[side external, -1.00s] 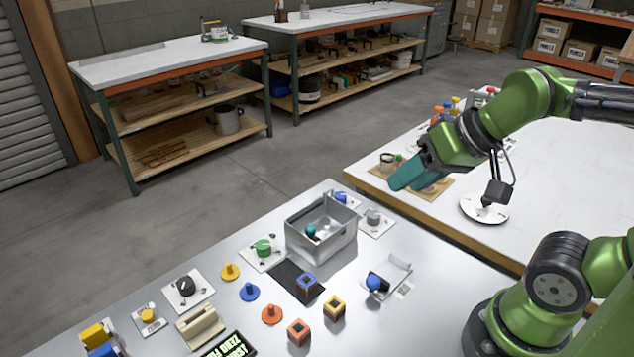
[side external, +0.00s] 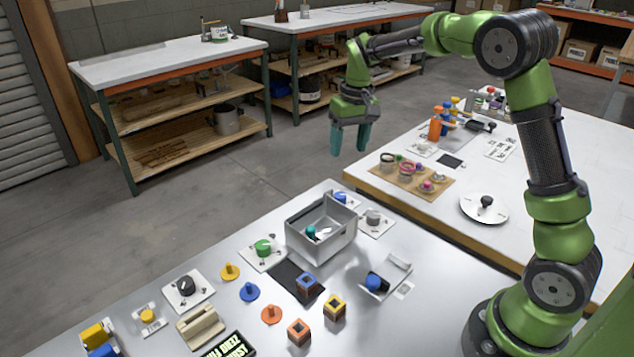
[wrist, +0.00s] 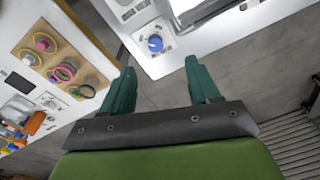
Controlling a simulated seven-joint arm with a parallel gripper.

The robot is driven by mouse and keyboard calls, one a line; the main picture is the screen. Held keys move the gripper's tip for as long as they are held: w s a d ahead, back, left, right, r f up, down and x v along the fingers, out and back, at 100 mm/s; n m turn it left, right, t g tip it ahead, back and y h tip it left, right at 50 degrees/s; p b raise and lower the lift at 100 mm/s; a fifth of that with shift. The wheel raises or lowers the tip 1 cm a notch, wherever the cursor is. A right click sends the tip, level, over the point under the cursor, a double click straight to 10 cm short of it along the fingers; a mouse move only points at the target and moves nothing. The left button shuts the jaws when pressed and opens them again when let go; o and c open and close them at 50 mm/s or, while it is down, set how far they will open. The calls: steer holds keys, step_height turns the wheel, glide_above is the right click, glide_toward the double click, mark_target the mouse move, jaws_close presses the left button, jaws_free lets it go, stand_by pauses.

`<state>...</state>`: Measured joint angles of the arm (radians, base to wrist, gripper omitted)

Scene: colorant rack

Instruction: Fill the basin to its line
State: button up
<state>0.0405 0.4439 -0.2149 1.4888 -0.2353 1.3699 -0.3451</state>
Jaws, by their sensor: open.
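The grey, open-topped basin (side external: 338,244) stands on the near table, with a teal-topped piece (side external: 311,232) inside it. Its fill line and any liquid cannot be made out. A green knob (side external: 263,247) on a white plate sits to its left. A blue knob (side external: 340,197) on a plate sits behind it and also shows in the wrist view (wrist: 155,43). A grey knob (side external: 373,216) sits to its right. My gripper (side external: 350,143) is open and empty, pointing down in the air beyond the basin. Its teal fingers stand apart in the wrist view (wrist: 160,70).
Loose cubes (side external: 334,306), coloured pegged discs (side external: 249,291) and a dark dial (side external: 187,287) occupy the near table. The right table holds a wooden board with rings (side external: 410,178), orange bottles (side external: 436,128) and a white disc with a black knob (side external: 484,208).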

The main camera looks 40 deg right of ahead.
mark_target(340, 194)
steer(key=shift+n+g, duration=0.4)
steer(key=shift+n, duration=0.4)
steer(key=w+f, duration=0.1)
steer(key=f, duration=0.4)
steer(key=w+d+f, duration=0.1)
steer(key=f, duration=0.4)
steer(key=w+f, duration=0.1)
steer(key=f, duration=0.5)
steer(key=shift+w+d+f, duration=0.1)
steer(key=shift+w+d, duration=0.2)
steer(key=shift+d, duration=0.1)
steer(key=c, duration=1)
steer(key=m, duration=0.4)
steer(key=shift+c, duration=0.2)
steer(key=o, duration=1)
